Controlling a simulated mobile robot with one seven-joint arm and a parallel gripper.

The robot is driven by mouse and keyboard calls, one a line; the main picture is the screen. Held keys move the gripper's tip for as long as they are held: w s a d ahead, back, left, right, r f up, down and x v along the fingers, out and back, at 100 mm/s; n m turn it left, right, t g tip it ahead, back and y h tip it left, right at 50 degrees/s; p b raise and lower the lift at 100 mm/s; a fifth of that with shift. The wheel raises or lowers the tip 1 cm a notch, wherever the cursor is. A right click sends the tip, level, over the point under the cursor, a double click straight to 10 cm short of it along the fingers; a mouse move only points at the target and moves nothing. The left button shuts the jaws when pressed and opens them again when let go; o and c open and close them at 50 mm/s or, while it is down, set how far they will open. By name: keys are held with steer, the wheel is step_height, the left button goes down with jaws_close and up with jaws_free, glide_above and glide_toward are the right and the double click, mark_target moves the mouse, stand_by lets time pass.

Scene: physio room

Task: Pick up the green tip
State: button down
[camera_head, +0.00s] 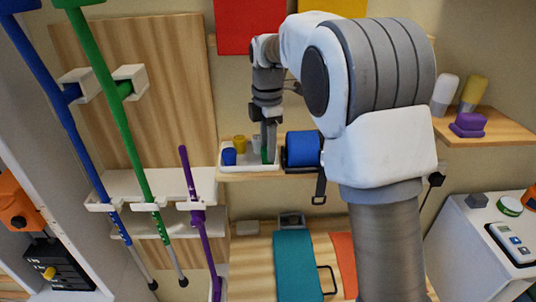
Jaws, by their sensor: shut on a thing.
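The green tip (264,156) is a small dark green piece at the white tray on the wooden shelf, mostly hidden by my gripper. My gripper (268,152) points down over the right part of the white tray (250,169) and is shut on the green tip. I cannot tell whether the tip still touches the tray floor. A blue tip (229,156) and a yellow tip (239,143) stand in the left part of the same tray.
A blue roll (302,149) with a dark strap is close to the tray's right. Blue, green (128,140) and purple poles lean in the rack at left. A right shelf (485,128) holds bottles and a purple block. A white cabinet (475,245) is at lower right.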

step_height(320, 180, up, 10)
steer(key=c, duration=0.9)
jaws_free()
jaws_close()
steer(key=shift+f, duration=0.1)
